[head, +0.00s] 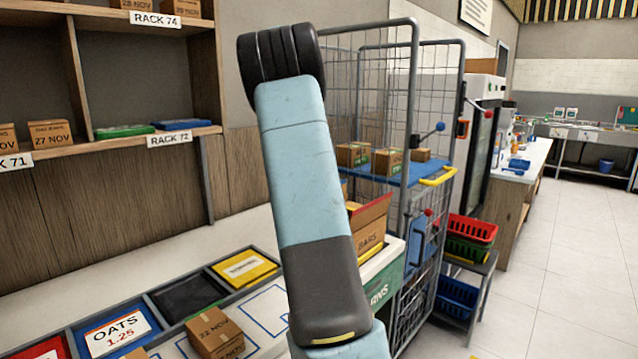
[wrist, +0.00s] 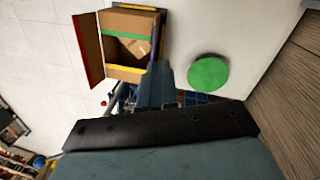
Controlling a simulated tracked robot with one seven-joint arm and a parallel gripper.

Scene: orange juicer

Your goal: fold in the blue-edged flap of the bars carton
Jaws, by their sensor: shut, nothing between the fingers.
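The bars carton (head: 370,240) is brown, marked BARS, and partly hidden behind my arm in the head view. Its red-edged flap (head: 370,209) stands up. In the wrist view the carton (wrist: 122,48) is open at the top, with a dark inside. The red-edged flap (wrist: 88,48) sticks out on its left, and a green edge (wrist: 130,31) crosses its upper part. A yellow edge (wrist: 122,73) runs along the bottom. My gripper (wrist: 158,66) is shut and empty at the carton's right side. It covers much of that side, so the blue-edged flap's position is unclear.
A green disc (wrist: 208,73) lies on the pale surface right of the carton in the wrist view. A wire cage trolley (head: 395,120) with small boxes on a blue shelf stands behind the carton. A tray with compartments (head: 160,310) is at the front left. Red and green baskets (head: 470,232) stand at right.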

